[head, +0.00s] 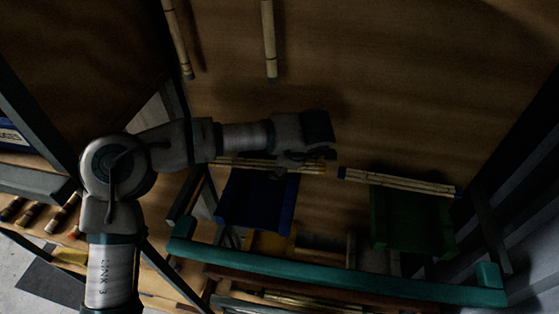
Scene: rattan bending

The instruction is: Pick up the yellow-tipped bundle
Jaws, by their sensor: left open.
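My left gripper (318,154) is open and hangs over the near edge of the brown board, at the right end of a rattan bundle (240,163). That bundle lies across the blue holder, partly hidden by the gripper. Nothing shows held in the gripper. My right gripper is out of view.
The blue holder (255,205) and green holder (412,222) stand behind a teal bar (330,274). Two more sticks, one at the top (269,38) and one left of it (177,38), lie on the board. Several tipped bundles (62,213) lie on a shelf at left.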

